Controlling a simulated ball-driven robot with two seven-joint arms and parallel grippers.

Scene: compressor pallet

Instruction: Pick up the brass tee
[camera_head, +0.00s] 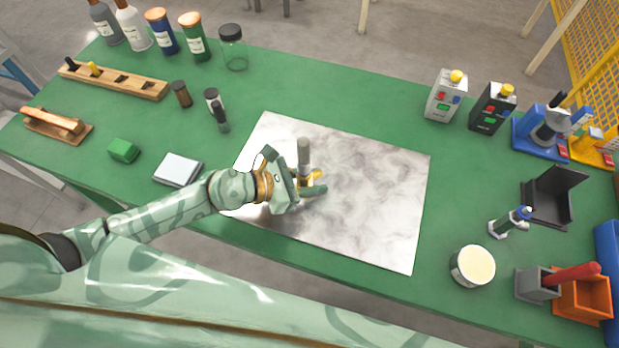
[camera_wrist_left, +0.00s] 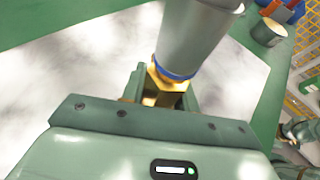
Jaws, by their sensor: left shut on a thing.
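The brass tee (camera_head: 316,176) is at the left-middle of the pale marbled sheet, between the fingers of my left gripper (camera_head: 303,183). My left gripper is shut on the brass tee. A grey cylinder (camera_head: 304,156) stands up from the tee. In the left wrist view the cylinder (camera_wrist_left: 195,40) has a blue ring at its lower end, and the brass (camera_wrist_left: 166,82) shows just below it. The fingers hide much of the tee. I cannot tell whether it touches the sheet. My right gripper does not show clearly in either view.
The marbled sheet (camera_head: 380,200) is mostly bare on the green table (camera_head: 330,95). Left are a white pad (camera_head: 178,169), green block (camera_head: 123,150), wooden rack (camera_head: 115,82) and bottles. Right are a cream-topped tub (camera_head: 473,266), black tray (camera_head: 550,203) and orange bin (camera_head: 582,297).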

